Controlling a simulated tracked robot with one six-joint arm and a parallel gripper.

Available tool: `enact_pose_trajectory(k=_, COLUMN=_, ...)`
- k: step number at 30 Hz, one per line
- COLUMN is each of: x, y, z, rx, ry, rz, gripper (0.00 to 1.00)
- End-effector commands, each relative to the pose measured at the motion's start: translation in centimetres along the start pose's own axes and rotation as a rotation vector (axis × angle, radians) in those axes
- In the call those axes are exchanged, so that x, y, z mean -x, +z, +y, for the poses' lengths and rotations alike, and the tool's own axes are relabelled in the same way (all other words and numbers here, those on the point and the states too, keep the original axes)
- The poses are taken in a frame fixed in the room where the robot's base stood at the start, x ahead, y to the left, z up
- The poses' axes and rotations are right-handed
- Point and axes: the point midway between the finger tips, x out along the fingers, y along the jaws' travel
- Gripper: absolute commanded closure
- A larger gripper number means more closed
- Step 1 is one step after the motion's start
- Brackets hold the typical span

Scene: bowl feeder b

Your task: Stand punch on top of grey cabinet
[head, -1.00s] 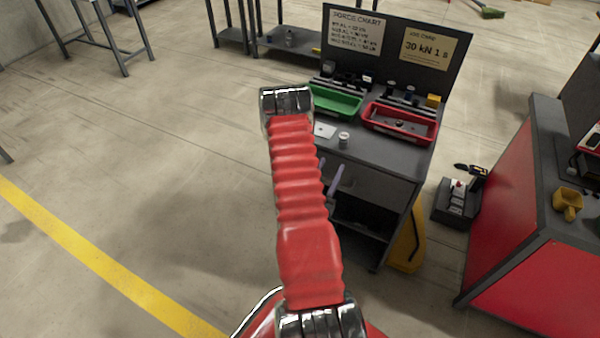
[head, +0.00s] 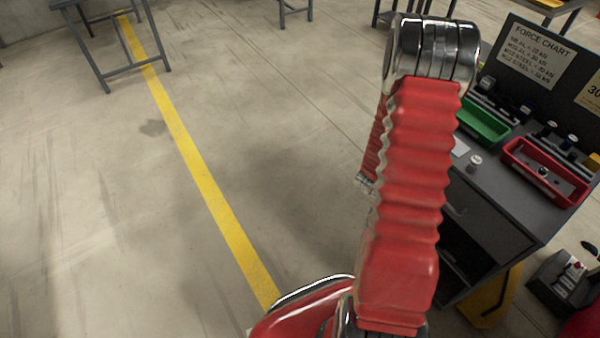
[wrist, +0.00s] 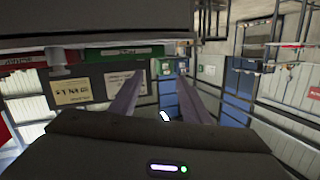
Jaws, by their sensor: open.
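The grey cabinet (head: 500,205) stands at the right of the head view, with a drawer front and an open lower shelf. A small pale cylinder (head: 475,162) stands upright on its top near the left edge. Several small upright pieces (head: 548,130) stand behind the bins; I cannot tell which piece is the punch. My gripper (wrist: 158,98) is open in the wrist view, its two fingers apart with no held object visible between them. In the head view my arm hides it. The wrist view is upside down, with a grey surface across its top.
A green bin (head: 487,124) and a red bin (head: 545,180) sit on the cabinet top. A force chart board (head: 525,55) rises behind them. A dark device (head: 562,283) stands on the floor at right.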

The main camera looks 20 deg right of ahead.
Motion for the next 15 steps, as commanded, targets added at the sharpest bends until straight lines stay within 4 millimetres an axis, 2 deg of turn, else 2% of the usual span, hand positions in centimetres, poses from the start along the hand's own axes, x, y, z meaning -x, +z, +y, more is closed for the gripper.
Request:
enact_pose_trajectory(k=1, x=0.4, y=-0.7, z=-1.7, rx=-0.007, ry=-0.031, rz=-0.023, gripper=0.57)
enact_pose_trajectory(k=8, x=3.0, y=-2.4, z=-8.3, rx=-0.011, ry=-0.16, rz=-0.166, gripper=0.57)
enact_pose_trajectory(k=15, x=7.7, y=-4.1, z=-14.4, rx=0.021, ry=-0.297, rz=-0.31, gripper=0.57)
